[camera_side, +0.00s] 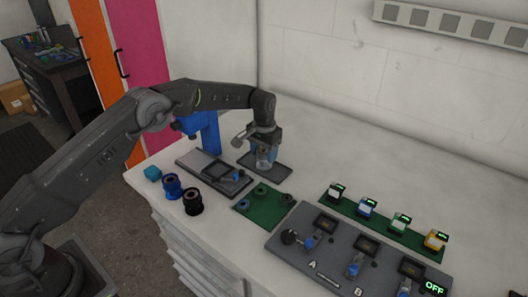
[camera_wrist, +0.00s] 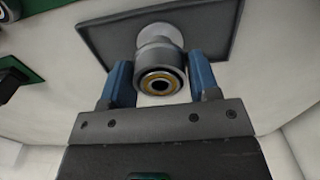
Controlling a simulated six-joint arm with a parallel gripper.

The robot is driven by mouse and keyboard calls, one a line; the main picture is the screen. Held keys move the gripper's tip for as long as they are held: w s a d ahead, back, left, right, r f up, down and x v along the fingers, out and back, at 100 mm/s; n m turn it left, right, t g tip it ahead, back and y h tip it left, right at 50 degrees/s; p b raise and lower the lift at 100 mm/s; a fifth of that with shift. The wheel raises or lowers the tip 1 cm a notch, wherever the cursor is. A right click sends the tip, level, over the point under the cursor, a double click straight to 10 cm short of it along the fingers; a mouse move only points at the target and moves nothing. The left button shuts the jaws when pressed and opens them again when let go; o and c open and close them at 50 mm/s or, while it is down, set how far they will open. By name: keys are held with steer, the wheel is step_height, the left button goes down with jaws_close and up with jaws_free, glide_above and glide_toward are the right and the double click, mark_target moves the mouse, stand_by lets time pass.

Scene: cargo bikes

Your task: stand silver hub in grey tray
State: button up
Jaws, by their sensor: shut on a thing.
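The silver hub (camera_wrist: 160,70) is between the blue fingers of my gripper (camera_wrist: 160,82). The fingers press on it from both sides. One end of the hub, with a brass-coloured ring and dark centre, faces the wrist camera, and a wider pale flange shows at its far end. The grey tray (camera_wrist: 105,30) lies behind the hub in the wrist view. In the side view my gripper (camera_side: 264,154) points down over the grey tray (camera_side: 282,173), with the hub low between the fingers. I cannot tell whether the hub touches the tray.
A grey fixture (camera_side: 190,158) with a blue lever stands left of the tray. A green mat (camera_side: 262,217) with several dark parts lies in front. A grey console (camera_side: 335,262) is at right.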

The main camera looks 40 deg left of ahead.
steer(key=o, duration=0.9)
steer(key=shift+f, duration=0.1)
step_height(320, 180, up, 12)
steer(key=shift+r, duration=0.2)
steer(key=s+r+t, duration=0.3)
steer(key=s+r, duration=1.4)
steer(key=s, duration=0.1)
steer(key=s+f+t, duration=0.1)
steer(key=s+f, duration=0.1)
steer(key=s, duration=0.9)
steer(key=s+f+t, duration=0.1)
steer(key=s+f, duration=0.2)
steer(key=s, duration=0.8)
steer(key=shift+s+d+f+t, duration=0.2)
steer(key=shift+s+t, duration=0.1)
steer(key=shift+s, duration=0.05)
